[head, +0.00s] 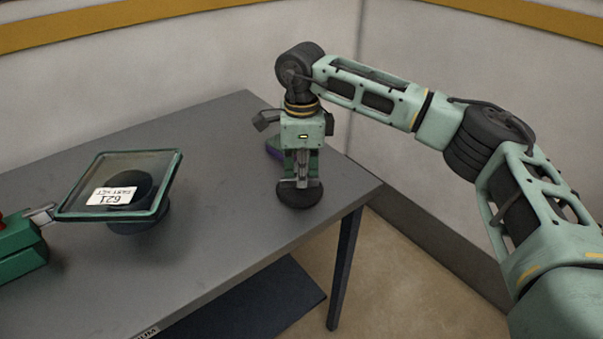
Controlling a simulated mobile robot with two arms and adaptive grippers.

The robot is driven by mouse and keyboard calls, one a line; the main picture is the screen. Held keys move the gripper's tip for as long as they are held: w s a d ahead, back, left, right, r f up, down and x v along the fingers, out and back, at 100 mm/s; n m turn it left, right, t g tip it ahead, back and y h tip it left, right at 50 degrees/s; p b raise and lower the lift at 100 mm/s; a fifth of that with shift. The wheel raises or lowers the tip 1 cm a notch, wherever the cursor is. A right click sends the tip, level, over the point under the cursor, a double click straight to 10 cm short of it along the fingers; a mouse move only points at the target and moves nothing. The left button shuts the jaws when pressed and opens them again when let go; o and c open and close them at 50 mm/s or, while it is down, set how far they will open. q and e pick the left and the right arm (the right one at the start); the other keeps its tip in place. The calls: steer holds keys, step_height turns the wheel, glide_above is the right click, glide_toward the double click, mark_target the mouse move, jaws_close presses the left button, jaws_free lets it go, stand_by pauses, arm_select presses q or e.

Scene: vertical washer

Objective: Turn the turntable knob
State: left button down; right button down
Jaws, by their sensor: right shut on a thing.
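My right gripper (300,180) points straight down at the far right part of the grey table. It is shut on the upright middle part of a dark round thing, which looks like the turntable knob (298,197). The knob's low black disc rests on the table, and the gripper hides most of its upper part. My left gripper is not in view.
A tilted square glass plate (157,167) with a white label stands over a dark round base on the table (222,205). A green box (22,250) with a red part sits at the left edge.

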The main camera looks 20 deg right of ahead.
steer(key=shift+r, duration=0.1)
steer(key=c, duration=1.8)
jaws_free()
steer(key=shift+c, duration=0.2)
step_height(320, 180, up, 12)
